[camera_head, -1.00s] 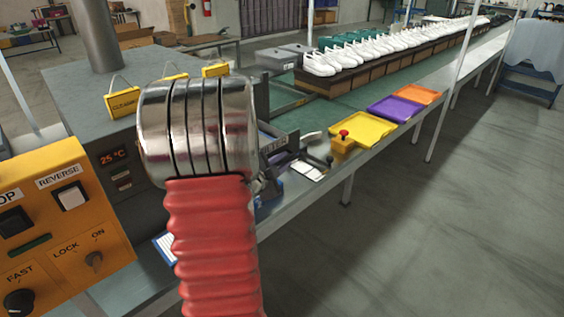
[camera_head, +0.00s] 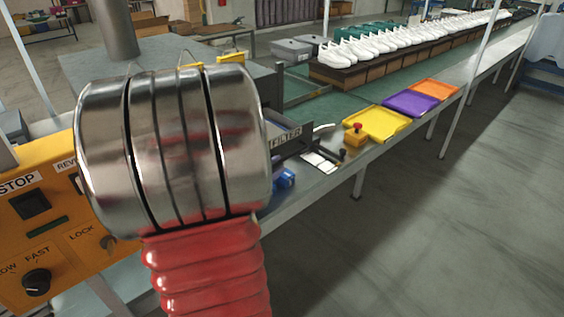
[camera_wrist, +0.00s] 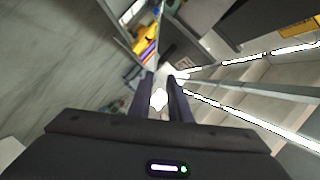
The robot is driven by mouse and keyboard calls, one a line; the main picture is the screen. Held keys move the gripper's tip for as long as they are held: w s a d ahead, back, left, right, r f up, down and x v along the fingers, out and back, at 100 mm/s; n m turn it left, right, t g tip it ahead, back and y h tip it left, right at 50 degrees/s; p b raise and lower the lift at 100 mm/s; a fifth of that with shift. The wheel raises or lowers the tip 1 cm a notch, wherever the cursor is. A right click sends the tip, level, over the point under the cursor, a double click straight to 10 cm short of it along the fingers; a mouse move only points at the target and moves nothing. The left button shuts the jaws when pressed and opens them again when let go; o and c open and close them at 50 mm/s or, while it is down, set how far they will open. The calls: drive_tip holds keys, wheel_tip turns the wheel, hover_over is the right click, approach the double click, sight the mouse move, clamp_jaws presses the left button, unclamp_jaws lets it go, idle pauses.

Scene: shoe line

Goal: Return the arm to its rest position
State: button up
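My arm shows large in the head view as a silver banded metal joint above a red ribbed sleeve. My gripper is outside the head view. In the wrist view my gripper (camera_wrist: 161,82) has its two dark fingers apart, with a gap between them. Blurred shelving or frame parts lie beyond the fingertips.
An orange control panel (camera_head: 30,240) stands close at the left. The grey floor (camera_head: 440,240) at right is clear.

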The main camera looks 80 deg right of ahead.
drive_tip(key=shift+v, duration=0.85)
drive_tip(key=shift+s, duration=0.1)
